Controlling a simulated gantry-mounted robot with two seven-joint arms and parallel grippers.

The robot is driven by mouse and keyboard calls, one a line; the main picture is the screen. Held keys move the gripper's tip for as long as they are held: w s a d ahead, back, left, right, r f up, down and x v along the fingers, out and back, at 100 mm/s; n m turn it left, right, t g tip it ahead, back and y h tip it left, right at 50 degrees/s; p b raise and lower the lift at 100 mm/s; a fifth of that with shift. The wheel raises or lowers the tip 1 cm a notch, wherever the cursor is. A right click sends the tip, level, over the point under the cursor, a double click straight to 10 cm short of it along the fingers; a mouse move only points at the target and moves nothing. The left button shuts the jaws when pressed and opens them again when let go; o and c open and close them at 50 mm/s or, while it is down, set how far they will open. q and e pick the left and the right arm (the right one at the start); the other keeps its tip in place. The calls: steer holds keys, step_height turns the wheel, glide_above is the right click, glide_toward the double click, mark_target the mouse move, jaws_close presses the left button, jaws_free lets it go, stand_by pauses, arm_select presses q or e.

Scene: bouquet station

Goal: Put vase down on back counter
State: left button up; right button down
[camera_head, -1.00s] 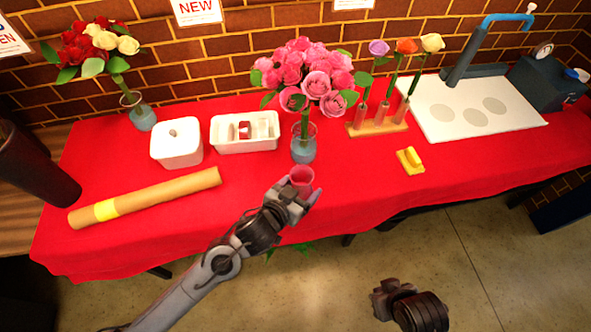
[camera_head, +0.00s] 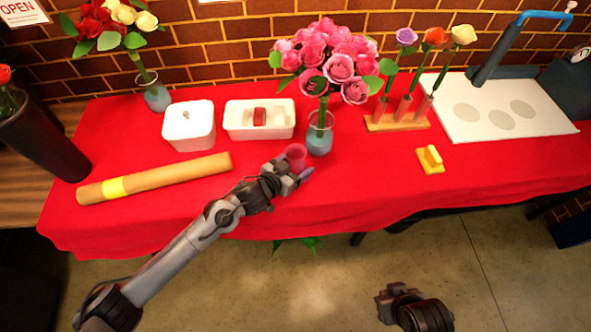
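A lidded white box (camera_head: 189,128), a white tray (camera_head: 259,134), a brown paper roll (camera_head: 150,181), a wooden flower rack (camera_head: 398,123), a yellow item (camera_head: 431,160) and a white sink board (camera_head: 500,112) occupy the counter.

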arm_select(q)
steer(key=shift+f, duration=0.8)
steer(key=shift+f, duration=0.1)
steer(key=shift+f, duration=0.15)
steer(key=o, duration=1.5)
steer(key=shift+c, duration=0.2)
